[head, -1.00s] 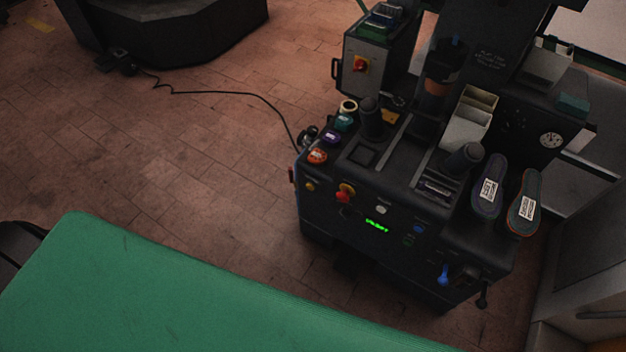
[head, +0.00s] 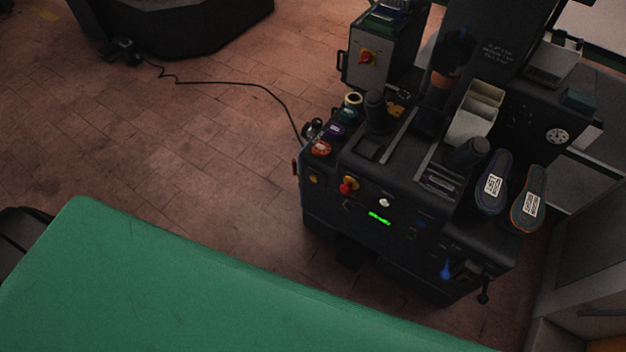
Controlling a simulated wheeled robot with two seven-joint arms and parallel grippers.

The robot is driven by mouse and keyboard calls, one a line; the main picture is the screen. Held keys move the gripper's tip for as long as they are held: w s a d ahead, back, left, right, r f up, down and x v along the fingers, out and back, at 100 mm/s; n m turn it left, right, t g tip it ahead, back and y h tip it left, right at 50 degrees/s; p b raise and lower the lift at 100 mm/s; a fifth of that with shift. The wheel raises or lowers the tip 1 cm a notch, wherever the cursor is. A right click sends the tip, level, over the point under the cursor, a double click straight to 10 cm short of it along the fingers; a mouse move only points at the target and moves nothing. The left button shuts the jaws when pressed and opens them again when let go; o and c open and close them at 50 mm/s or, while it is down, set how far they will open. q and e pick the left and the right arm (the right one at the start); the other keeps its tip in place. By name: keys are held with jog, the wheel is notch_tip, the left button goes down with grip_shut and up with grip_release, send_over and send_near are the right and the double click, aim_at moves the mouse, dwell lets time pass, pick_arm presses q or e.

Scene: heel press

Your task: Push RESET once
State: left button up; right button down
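The dark heel press (head: 400,262) stands right of centre in the head view. Its front panel has a red knob on yellow (head: 348,186), a white button (head: 384,203), a lit green display (head: 379,218), a small blue button (head: 420,224) and an amber button (head: 315,179). The labels beside them are too small to read, so I cannot tell which one is RESET. Neither of my grippers is in view, and nothing touches the panel.
A green surface (head: 190,280) fills the lower left, in front of the press. Two shoe soles (head: 492,187) (head: 529,200) rest on the press's right side. A blue-handled lever (head: 446,270) juts out low on the front. A cable (head: 235,84) crosses the open tiled floor (head: 130,150).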

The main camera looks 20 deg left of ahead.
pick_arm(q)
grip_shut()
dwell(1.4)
